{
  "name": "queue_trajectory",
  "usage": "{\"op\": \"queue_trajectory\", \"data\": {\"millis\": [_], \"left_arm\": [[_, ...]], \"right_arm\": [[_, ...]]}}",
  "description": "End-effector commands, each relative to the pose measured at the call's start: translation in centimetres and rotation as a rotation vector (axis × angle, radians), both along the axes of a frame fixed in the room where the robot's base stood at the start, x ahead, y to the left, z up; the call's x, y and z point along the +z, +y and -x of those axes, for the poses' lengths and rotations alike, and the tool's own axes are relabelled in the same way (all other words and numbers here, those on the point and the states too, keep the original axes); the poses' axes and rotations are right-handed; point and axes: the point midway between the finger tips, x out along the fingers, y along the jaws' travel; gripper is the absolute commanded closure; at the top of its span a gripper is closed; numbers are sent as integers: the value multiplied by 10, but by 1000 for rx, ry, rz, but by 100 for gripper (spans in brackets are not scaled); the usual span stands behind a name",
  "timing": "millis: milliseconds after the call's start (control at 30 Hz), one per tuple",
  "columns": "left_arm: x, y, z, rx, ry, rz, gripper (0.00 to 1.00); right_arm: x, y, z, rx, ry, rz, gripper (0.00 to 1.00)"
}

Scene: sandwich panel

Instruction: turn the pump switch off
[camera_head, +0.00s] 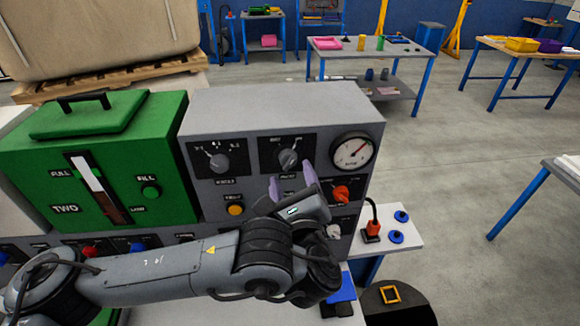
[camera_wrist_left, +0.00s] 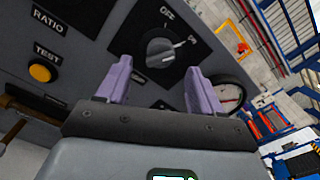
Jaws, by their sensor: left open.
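The pump switch (camera_head: 289,159) is a grey rotary knob on a black plate, right of the ratio knob on the grey panel. In the left wrist view the knob (camera_wrist_left: 160,51) shows between and beyond my fingertips. Its white mark points to the label at its right, not the "OFF"-like label above. My left gripper (camera_head: 292,180) is open, with two purple fingers just below the knob in the head view. In the left wrist view the gripper (camera_wrist_left: 158,74) holds nothing, and I cannot tell whether it touches the knob. My right gripper is not in view.
The ratio knob (camera_head: 219,162), a yellow test button (camera_head: 235,210), a round gauge (camera_head: 353,151) and an orange knob (camera_head: 341,192) crowd the same panel. A green tank (camera_head: 60,150) stands at the left. A white side table (camera_head: 412,242) is at the right.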

Motion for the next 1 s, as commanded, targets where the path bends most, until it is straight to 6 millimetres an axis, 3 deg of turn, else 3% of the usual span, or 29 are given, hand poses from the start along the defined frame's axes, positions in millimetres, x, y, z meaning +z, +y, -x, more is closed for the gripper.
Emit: {"op": "queue_trajectory", "data": {"millis": [300, 700, 767, 1000], "left_arm": [[0, 4, -36, 0, -1, 1, 34], [0, 5, -42, 0, 0, 3, 34], [0, 5, -42, 0, 0, 3, 40], [0, 5, -42, 0, 0, 3, 77]], "right_arm": [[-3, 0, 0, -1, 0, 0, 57], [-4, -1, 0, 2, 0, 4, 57], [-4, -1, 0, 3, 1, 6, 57], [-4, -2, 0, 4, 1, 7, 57]]}}
